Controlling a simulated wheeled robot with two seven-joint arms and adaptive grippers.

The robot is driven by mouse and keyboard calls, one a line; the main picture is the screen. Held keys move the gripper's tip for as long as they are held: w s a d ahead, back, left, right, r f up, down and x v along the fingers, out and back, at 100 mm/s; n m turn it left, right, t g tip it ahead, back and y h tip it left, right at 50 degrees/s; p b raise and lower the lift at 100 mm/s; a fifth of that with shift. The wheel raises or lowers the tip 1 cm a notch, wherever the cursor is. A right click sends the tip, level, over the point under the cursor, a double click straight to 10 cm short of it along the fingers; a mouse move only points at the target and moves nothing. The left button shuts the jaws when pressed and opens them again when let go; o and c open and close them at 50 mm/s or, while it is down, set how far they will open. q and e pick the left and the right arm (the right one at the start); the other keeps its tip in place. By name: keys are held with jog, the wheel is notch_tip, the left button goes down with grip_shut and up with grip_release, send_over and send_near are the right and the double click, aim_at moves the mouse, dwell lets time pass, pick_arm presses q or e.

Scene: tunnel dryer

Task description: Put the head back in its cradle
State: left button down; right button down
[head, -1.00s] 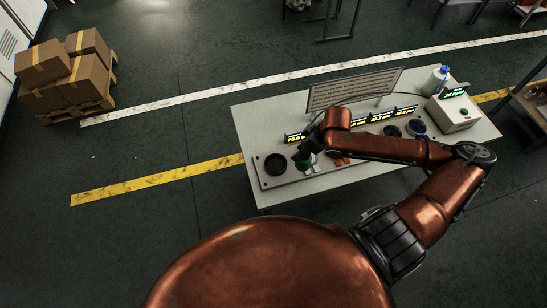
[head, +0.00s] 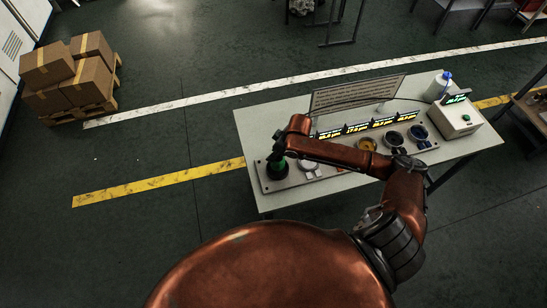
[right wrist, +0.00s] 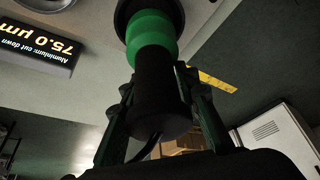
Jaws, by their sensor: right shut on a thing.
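The head, a black probe with a green collar (right wrist: 152,35), is held between the two fingers of my right gripper (right wrist: 160,98) in the right wrist view. In the head view the head (head: 278,164) is at the left end of the grey panel (head: 340,175), over the leftmost round cradle place. Its wide black end points down there; whether it touches or sits in the cradle I cannot tell. My right gripper (head: 279,155) is shut on the head's body from above. My left gripper is not in view.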

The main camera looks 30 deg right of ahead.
jog(key=shift+w+f, duration=0.1)
jog(key=shift+f, duration=1.45)
jog(key=c, duration=1.4)
grip_release()
jog(key=shift+f, duration=0.1)
jog(key=shift+c, duration=0.2)
jog(key=shift+o, duration=0.2)
jog(key=v, duration=1.2)
jog(key=shift+a, duration=0.1)
